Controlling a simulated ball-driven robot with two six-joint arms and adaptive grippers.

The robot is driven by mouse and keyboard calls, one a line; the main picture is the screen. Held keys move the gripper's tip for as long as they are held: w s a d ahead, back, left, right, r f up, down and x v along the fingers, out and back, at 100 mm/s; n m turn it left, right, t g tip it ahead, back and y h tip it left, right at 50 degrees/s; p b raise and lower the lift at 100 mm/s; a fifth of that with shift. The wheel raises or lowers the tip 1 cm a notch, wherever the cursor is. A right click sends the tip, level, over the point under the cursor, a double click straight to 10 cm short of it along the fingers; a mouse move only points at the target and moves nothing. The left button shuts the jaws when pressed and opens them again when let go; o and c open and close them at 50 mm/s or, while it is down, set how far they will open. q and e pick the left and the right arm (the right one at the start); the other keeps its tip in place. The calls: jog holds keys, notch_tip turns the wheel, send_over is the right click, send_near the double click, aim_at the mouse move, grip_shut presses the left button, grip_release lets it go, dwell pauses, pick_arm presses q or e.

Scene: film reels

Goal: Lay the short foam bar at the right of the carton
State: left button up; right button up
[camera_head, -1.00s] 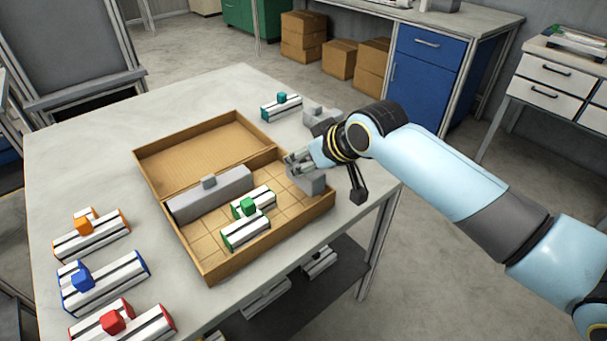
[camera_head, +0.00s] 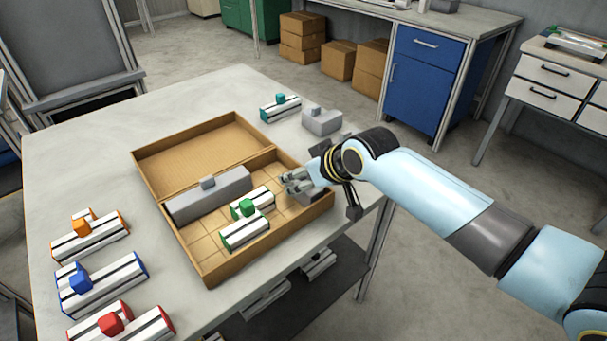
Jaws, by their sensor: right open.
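The open carton (camera_head: 210,273) lies on the table with its lid folded back. A short grey foam bar (camera_head: 313,195) is at the right end of the carton's inside, partly hidden by my right gripper. My right gripper (camera_head: 290,184) is open, right at this bar; whether its fingers touch the bar I cannot tell. A long grey foam bar (camera_head: 205,199) with a small knob lies along the carton's left side. A green-capped film reel piece (camera_head: 247,220) lies between the two bars. My left gripper is not in view.
Another grey foam block (camera_head: 321,122) stands on the table behind the carton, beside a teal-capped piece (camera_head: 281,107). Orange (camera_head: 88,238), blue (camera_head: 100,282) and red (camera_head: 120,325) pieces lie at the left. The table's right edge is close to the carton.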

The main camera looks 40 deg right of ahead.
jog(key=shift+r, duration=0.15)
jog(key=shift+s+r, duration=0.25)
jog(key=shift+r, duration=0.05)
jog(key=p+v, duration=0.1)
jog(key=v, duration=1)
jog(key=shift+s, duration=0.1)
